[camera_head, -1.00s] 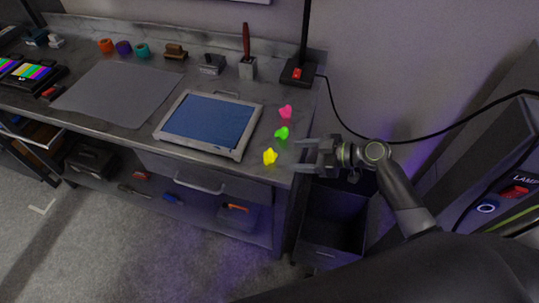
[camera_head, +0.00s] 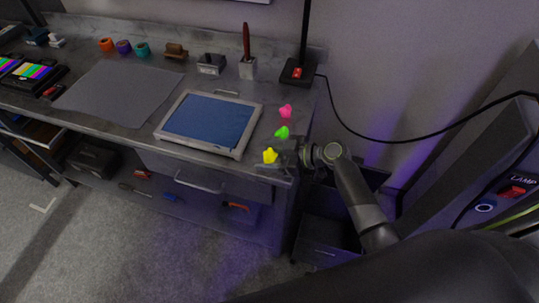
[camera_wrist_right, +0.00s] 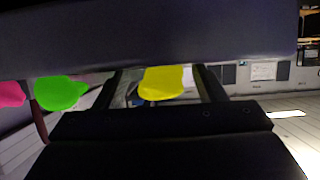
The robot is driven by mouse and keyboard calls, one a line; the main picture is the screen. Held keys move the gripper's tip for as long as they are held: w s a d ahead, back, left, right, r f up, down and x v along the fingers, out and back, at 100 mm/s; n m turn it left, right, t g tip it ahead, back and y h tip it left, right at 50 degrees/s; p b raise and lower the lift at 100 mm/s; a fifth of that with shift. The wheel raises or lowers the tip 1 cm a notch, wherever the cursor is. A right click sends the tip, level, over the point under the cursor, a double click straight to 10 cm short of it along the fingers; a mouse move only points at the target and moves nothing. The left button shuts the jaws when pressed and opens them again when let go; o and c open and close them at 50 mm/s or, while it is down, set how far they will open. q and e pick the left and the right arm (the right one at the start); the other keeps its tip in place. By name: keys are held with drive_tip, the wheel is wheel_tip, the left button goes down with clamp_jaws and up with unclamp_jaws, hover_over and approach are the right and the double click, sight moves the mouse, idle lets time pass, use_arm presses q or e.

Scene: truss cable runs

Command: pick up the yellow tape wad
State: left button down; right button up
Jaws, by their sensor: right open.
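The yellow tape wad (camera_head: 270,156) sits near the front right corner of the workbench. My right gripper (camera_head: 273,157) is open at the wad, reaching in from the right. In the right wrist view the yellow wad (camera_wrist_right: 164,82) shows between the two dark fingers; I cannot tell whether they touch it. A green wad (camera_head: 282,132) lies just behind it, and a pink wad (camera_head: 285,111) lies farther back. The green wad (camera_wrist_right: 61,93) and pink wad (camera_wrist_right: 11,94) also show at the left of the wrist view. My left gripper is not in view.
A framed blue screen (camera_head: 210,122) lies left of the wads on the workbench (camera_head: 144,137). A grey mat (camera_head: 118,92) lies farther left. A black stand (camera_head: 298,72) with a cable is at the back right. A dark bin (camera_head: 325,235) stands below right.

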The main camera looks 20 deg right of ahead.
drive_tip(key=shift+c, duration=0.4)
drive_tip(key=c, duration=1)
drive_tip(key=shift+o, duration=0.2)
drive_tip(key=shift+r, duration=0.1)
